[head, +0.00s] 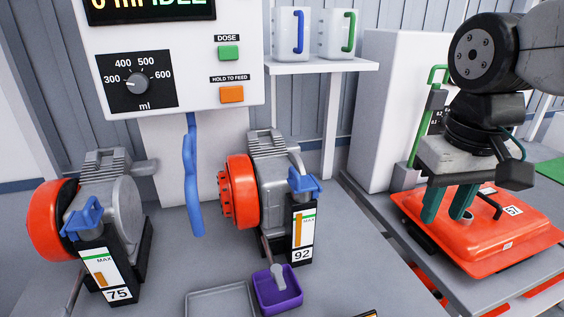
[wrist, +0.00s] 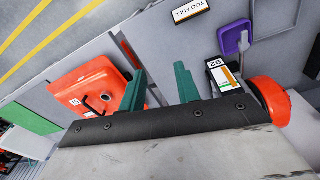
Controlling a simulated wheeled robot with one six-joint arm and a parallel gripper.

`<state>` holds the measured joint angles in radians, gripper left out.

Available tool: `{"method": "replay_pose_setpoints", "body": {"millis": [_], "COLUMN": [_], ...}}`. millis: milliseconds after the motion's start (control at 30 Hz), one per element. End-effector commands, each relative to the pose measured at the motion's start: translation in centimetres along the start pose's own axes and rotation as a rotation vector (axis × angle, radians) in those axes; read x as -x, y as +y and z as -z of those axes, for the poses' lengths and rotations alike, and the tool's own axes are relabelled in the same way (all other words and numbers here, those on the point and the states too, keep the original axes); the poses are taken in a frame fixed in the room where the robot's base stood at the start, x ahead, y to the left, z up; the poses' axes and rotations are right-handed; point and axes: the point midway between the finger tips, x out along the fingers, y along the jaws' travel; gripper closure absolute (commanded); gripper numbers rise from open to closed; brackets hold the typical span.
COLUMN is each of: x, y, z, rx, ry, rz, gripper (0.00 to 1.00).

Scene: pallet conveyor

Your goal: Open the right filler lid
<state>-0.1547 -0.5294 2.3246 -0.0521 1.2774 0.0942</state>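The right filler lid (head: 304,182) is a blue cap with a tab, on top of the black filler with the gauge marked 92 (head: 302,228), at the front of the right grey machine (head: 270,170). It looks seated, lying over the filler top. My gripper (head: 446,214) is at the right, well apart from the lid, in front of and above a red container marked 51. Its two teal fingers are apart with nothing between them. The wrist view also shows the open fingers (wrist: 160,72) and the 92 gauge beside the right one; the blue lid cannot be made out there.
A left machine (head: 120,195) has a similar blue lid (head: 83,215) above a gauge marked 75. The red container (head: 487,230) lies on the conveyor. A purple tray (head: 278,292) and grey tray (head: 222,302) stand in front. A blue hose (head: 192,175) hangs between the machines.

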Motion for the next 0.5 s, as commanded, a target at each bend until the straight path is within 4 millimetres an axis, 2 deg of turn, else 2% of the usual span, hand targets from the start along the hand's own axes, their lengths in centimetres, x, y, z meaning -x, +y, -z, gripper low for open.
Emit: {"method": "replay_pose_setpoints", "body": {"millis": [33, 100, 167, 300, 400, 500], "x": [0.9, 2.0, 2.8, 3.5, 3.5, 3.3], "y": [-1.4, -3.5, -5.6, -11.1, -14.8, -17.8], "z": [2.7, 6.0, 8.8, 14.4, 17.4, 19.2], "rx": [0.034, 0.067, 0.094, 0.149, 0.179, 0.198], "ry": [-0.014, -0.026, -0.034, -0.047, -0.049, -0.050], "rz": [-0.011, -0.029, -0.046, -0.085, -0.109, -0.127], "gripper": [0.68, 0.68, 0.68, 0.68, 0.68, 0.68]}}
